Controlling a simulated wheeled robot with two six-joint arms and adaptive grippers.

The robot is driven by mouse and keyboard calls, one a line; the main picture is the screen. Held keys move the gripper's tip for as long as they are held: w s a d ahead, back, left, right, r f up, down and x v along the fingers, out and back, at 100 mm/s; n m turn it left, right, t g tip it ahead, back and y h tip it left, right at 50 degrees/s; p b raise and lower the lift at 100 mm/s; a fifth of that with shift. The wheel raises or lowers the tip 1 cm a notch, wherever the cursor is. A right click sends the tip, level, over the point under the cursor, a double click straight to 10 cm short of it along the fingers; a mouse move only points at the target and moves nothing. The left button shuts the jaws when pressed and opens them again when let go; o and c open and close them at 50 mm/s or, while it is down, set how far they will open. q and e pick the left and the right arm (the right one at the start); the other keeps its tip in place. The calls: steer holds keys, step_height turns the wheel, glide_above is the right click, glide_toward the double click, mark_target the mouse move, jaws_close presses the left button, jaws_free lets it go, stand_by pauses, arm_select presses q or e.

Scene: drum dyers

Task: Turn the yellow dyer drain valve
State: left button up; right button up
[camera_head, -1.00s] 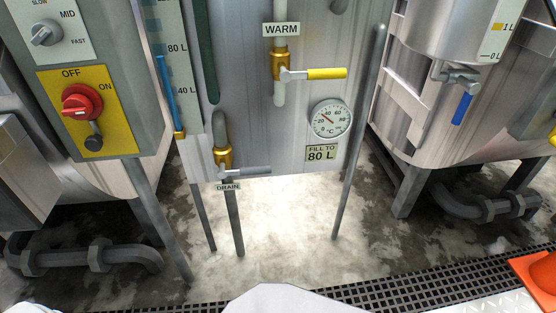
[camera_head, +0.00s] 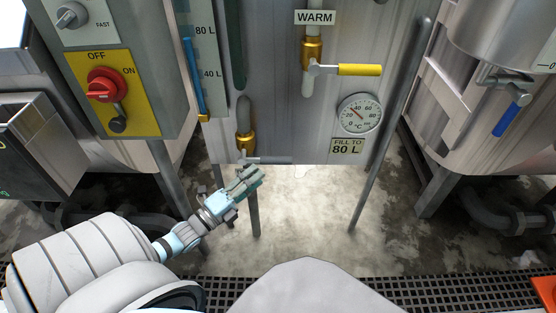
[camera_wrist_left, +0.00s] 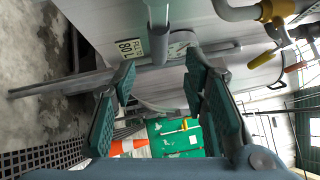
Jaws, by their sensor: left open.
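The drain valve (camera_head: 245,145) has a brass fitting on a grey elbow pipe at the bottom of the dyer. Its thin grey lever (camera_head: 268,160) points to the right. In the left wrist view, a grey bar that looks like this lever (camera_wrist_left: 157,25) comes down from the top edge, its end between the fingertip directions. My left gripper (camera_head: 250,181) is open and empty, just below the lever in the head view. Its two green-padded fingers also show in the left wrist view (camera_wrist_left: 160,75). I cannot tell whether they touch the lever. My right gripper is out of view.
Above are the warm valve's yellow handle (camera_head: 359,70), a temperature dial (camera_head: 359,114) and a yellow switch panel (camera_head: 117,118). Metal legs (camera_head: 375,160) stand beside the dyer. Another dyer is at right. A floor grate (camera_head: 440,291) crosses the front.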

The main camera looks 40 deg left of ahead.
mark_target(278, 161)
arm_select(q)
steer(key=w+b, duration=0.1)
steer(key=w, duration=0.2)
steer(key=w+d+b, duration=0.1)
steer(key=w, duration=0.1)
steer(key=w+r+b, duration=0.1)
steer(key=w, duration=0.2)
steer(key=shift+w+d, duration=0.15)
steer(key=shift+w, duration=0.15)
steer(key=shift+w+r, duration=0.1)
steer(key=shift+w, duration=0.3)
jaws_close()
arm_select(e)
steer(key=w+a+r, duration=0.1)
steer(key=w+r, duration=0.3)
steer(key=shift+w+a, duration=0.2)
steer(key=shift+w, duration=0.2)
